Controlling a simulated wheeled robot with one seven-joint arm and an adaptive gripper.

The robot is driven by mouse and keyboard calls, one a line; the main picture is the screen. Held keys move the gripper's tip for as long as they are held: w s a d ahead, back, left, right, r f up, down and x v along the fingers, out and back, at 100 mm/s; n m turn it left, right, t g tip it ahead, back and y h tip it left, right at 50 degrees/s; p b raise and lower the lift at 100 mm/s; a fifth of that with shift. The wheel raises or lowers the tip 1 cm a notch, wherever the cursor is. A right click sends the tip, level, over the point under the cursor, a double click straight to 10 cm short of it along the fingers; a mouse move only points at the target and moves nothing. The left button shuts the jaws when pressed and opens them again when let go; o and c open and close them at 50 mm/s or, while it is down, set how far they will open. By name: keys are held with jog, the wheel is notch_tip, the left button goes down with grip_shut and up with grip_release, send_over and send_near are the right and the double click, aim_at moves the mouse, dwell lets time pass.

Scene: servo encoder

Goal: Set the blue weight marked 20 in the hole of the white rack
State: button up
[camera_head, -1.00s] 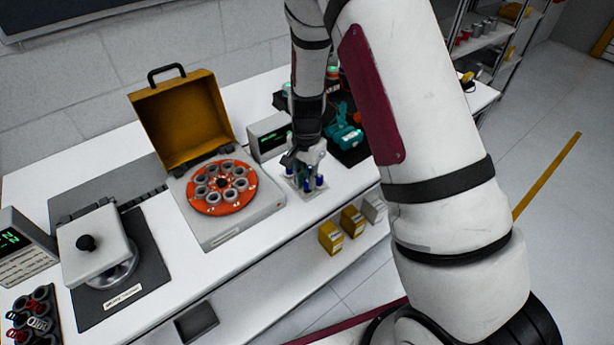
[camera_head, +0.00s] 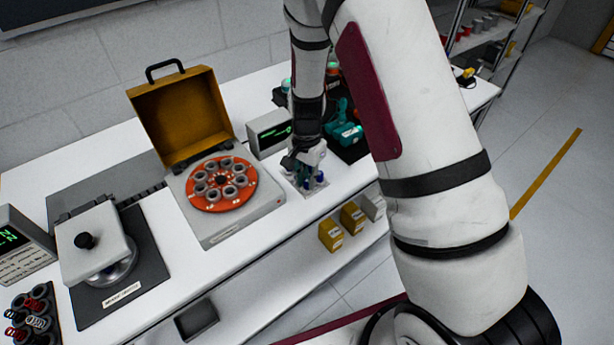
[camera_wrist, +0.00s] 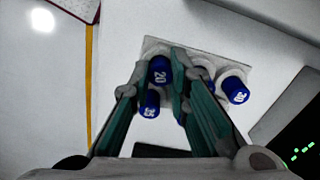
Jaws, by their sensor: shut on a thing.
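The blue weight marked 20 (camera_wrist: 160,70) sits between the fingertips of my gripper (camera_wrist: 162,66) in the wrist view, and the jaws are shut on it. The white rack (camera_wrist: 151,44) lies right under it. I cannot tell whether the weight's lower end is in a hole or just above one. Two other blue weights stand at the rack: one marked 35 (camera_wrist: 149,104) beside the left finger, and one (camera_wrist: 235,90) right of the right finger. In the head view my gripper (camera_head: 307,172) is low over the rack (camera_head: 318,192) and hides most of it.
A small box with a green display (camera_head: 268,133) stands close to the left of my gripper. An orange disc of grey rings (camera_head: 222,184) lies in an open yellow-lidded case further left. Teal and dark items (camera_head: 345,133) stand behind right. The bench's front edge is near.

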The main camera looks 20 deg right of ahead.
jog(key=o, duration=0.9)
jog(key=shift+r+p, duration=0.9)
jog(key=shift+r, duration=2.1)
